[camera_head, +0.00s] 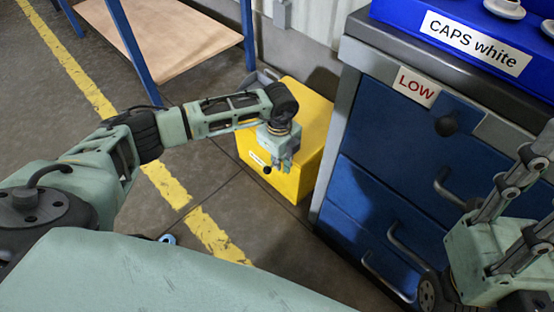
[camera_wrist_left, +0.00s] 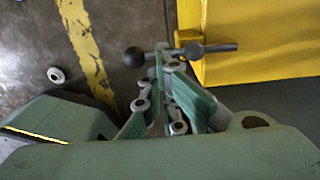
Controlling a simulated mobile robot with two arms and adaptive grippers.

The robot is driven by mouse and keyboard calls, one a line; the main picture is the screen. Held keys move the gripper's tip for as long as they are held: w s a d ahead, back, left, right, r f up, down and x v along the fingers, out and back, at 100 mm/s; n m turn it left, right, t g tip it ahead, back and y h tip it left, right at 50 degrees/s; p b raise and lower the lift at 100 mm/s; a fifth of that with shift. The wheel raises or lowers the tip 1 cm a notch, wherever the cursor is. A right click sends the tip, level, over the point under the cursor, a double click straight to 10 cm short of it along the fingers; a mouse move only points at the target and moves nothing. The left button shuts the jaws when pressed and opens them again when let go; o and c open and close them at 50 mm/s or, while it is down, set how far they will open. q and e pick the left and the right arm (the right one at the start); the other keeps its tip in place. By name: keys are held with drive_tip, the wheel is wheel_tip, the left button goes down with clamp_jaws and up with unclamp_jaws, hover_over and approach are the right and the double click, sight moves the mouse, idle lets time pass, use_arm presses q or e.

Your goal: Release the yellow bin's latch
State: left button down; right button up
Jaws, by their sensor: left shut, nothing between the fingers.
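The yellow bin (camera_head: 318,105) stands on the floor against the side of the blue drawer cabinet. Its latch is a dark ball-ended lever (camera_head: 267,170) low on the front face. My left gripper (camera_head: 283,166) is shut and empty, pointing down just in front of that face. In the left wrist view the latch lever (camera_wrist_left: 222,47) sticks out beside the bin's yellow side (camera_wrist_left: 270,45), and the closed fingertips (camera_wrist_left: 166,62) overlap it. I cannot tell whether they touch it. My right gripper (camera_head: 540,190) is at the right edge, fingers spread, tips partly out of frame.
The blue cabinet (camera_head: 385,160) with handles and a LOW label stands right of the bin. A blue CAPS white box (camera_head: 400,12) sits on top. A wooden shelf (camera_head: 160,40) is behind. A small ring (camera_head: 167,239) lies on the otherwise open floor.

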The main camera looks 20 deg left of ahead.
use_arm(q)
drive_tip(key=shift+w+d, duration=0.25)
drive_tip(key=shift+d, duration=0.45)
drive_tip(key=shift+w+d, duration=0.4)
drive_tip(key=shift+d, duration=0.2)
drive_tip(key=shift+w+d, duration=0.1)
drive_tip(key=shift+w+d, duration=0.35)
drive_tip(key=shift+w, duration=0.15)
